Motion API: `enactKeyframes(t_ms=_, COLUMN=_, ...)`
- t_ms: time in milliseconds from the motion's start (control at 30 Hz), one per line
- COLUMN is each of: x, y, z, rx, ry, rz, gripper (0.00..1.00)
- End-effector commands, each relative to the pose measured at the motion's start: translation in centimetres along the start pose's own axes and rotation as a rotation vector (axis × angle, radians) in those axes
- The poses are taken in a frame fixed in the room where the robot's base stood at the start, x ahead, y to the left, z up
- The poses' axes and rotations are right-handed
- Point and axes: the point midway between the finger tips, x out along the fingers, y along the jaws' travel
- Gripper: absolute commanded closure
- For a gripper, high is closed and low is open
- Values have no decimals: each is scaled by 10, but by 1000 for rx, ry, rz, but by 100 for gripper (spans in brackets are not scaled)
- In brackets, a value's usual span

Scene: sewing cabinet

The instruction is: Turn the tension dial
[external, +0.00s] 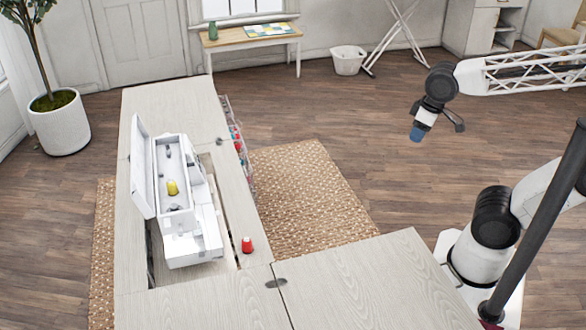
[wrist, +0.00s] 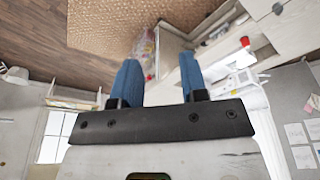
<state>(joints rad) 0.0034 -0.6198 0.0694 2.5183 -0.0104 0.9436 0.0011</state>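The white sewing machine (external: 196,228) sits in the opening of the pale wood cabinet (external: 180,104), with its top lid raised to the left. A yellow spool (external: 173,188) stands in its open top. I cannot make out the tension dial for certain at this size. My gripper (external: 416,136) is high above the floor, well to the right of the machine and touching nothing. In the wrist view, the two blue fingers of my gripper (wrist: 158,78) are apart with nothing between them. Part of the white machine (wrist: 243,82) shows beyond the right finger.
A red spool (external: 247,245) stands on the cabinet top right of the machine. A rack of colourful supplies (external: 236,140) hangs on the cabinet's side. A wide wood leaf (external: 375,285) extends at the front. The space between my gripper and the machine looks clear.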

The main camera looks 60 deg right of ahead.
Motion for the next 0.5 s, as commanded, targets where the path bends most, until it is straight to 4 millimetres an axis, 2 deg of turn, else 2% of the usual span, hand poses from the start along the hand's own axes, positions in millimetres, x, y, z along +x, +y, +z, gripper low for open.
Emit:
enactKeyframes(t_ms=267, x=-8, y=-9, z=-45, rx=-109, ry=-15, rz=-7, gripper=60)
enactKeyframes(t_ms=500, x=-14, y=-23, z=-102, rx=-249, ry=-32, rz=-17, gripper=60)
